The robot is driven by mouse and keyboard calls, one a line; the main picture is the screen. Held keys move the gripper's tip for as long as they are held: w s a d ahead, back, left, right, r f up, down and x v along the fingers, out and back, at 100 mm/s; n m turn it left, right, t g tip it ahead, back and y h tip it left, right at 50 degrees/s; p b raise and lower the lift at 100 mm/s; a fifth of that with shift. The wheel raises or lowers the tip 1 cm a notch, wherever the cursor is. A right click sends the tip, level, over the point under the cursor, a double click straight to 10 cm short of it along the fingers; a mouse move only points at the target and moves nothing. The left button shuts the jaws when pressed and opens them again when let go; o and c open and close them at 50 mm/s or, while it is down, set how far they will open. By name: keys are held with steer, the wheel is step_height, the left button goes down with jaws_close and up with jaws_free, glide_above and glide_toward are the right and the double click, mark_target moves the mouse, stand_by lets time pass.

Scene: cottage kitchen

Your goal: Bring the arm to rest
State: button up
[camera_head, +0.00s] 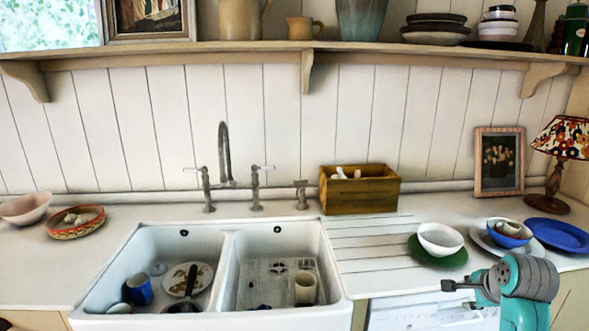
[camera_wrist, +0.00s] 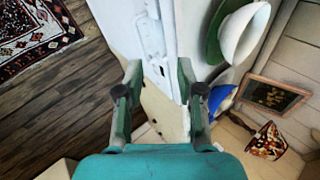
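My gripper (camera_wrist: 158,82) shows in the wrist view with its two fingers spread apart. Nothing is between them; behind the gap are the white appliance front and cabinet edge. In the head view, my teal and grey arm is at the lower right, in front of the counter's right part. It appears bent there, with a dark narrow part pointing left. The gripper's fingers cannot be made out clearly in the head view.
A white bowl (camera_head: 440,239) on a green plate (camera_head: 437,258), a blue bowl (camera_head: 508,231) and a blue plate (camera_head: 560,236) stand near my arm. A lamp (camera_head: 562,140) is behind. The double sink (camera_head: 225,262) holds dishes. A patterned rug (camera_wrist: 35,35) lies on the wooden floor.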

steer(key=s+a+f+n+t, duration=0.1)
steer(key=s+a+f+n, duration=0.1)
steer(key=s+a+f, duration=0.4)
steer(key=s+a+f+n+t, duration=0.1)
steer(key=s+a+f+n, duration=0.15)
steer(key=f, duration=0.55)
steer(key=s+a+f+n, duration=0.2)
steer(key=s+a+f, duration=0.3)
steer(key=f, duration=0.2)
steer(key=s+a+f+n+t, duration=0.1)
steer(key=s+a+f+n, duration=0.15)
steer(key=s, duration=0.45)
steer(key=s+a+f+n+t, duration=0.1)
steer(key=s+a+n, duration=0.1)
steer(key=s+a, duration=0.35)
steer(key=s+a+r+n+t+y, duration=0.1)
steer(key=s+r+n, duration=0.3)
steer(key=s, duration=0.8)
steer(key=s+a+r+n+t, duration=0.2)
steer(key=s+r, duration=0.6)
steer(key=s, duration=0.4)
steer(key=a+n, duration=0.1)
steer(key=n, duration=0.1)
steer(key=shift+n+y, duration=0.3)
steer(key=shift+y, duration=0.1)
